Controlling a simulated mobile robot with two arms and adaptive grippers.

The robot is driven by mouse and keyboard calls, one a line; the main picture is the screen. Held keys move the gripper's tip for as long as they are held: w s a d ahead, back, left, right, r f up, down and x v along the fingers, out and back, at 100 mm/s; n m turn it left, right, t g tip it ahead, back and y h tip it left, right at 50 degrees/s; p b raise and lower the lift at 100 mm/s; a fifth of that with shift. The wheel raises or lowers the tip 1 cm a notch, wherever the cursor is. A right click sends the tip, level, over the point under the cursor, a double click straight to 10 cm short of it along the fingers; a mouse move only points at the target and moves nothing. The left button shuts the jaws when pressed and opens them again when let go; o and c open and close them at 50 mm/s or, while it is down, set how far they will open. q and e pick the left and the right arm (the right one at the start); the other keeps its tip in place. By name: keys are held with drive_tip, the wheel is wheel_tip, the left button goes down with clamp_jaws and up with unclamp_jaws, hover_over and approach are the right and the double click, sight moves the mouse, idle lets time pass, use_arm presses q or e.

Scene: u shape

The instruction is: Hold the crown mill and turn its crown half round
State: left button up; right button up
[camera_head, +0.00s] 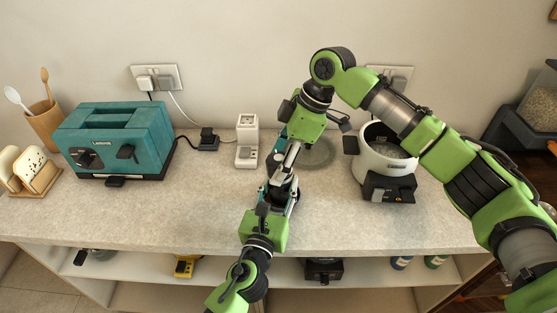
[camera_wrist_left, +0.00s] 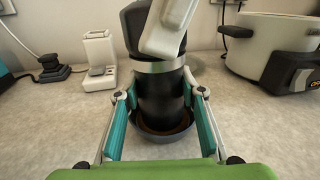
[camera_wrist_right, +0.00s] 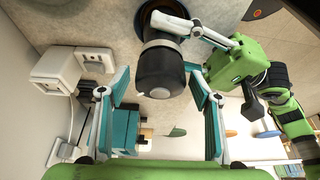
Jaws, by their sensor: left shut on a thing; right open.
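The crown mill (camera_wrist_left: 163,98) stands upright in a dark round dish (camera_wrist_left: 163,131). It has a black body, a silver band and a dark crown (camera_wrist_left: 136,24). My left gripper (camera_wrist_left: 160,93) is shut on the body, one finger on each side below the band. My right gripper (camera_wrist_right: 150,88) is open above, its fingers on either side of the crown (camera_wrist_right: 160,76) in the right wrist view, with a gap visible. One of its pale fingers hides part of the crown in the left wrist view. In the head view my arms hide most of the mill.
A white socket tower (camera_head: 247,140) and a black plug (camera_head: 208,139) stand left of the mill. A teal toaster (camera_head: 118,140) is farther left. A white cooker (camera_head: 388,155) stands close on the right. The front counter is mostly clear.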

drive_tip(key=c, duration=1.1)
drive_tip(key=shift+m+t, duration=0.7)
drive_tip(key=shift+m, duration=0.9)
drive_tip(key=o, duration=1.1)
drive_tip(key=v, duration=1.2)
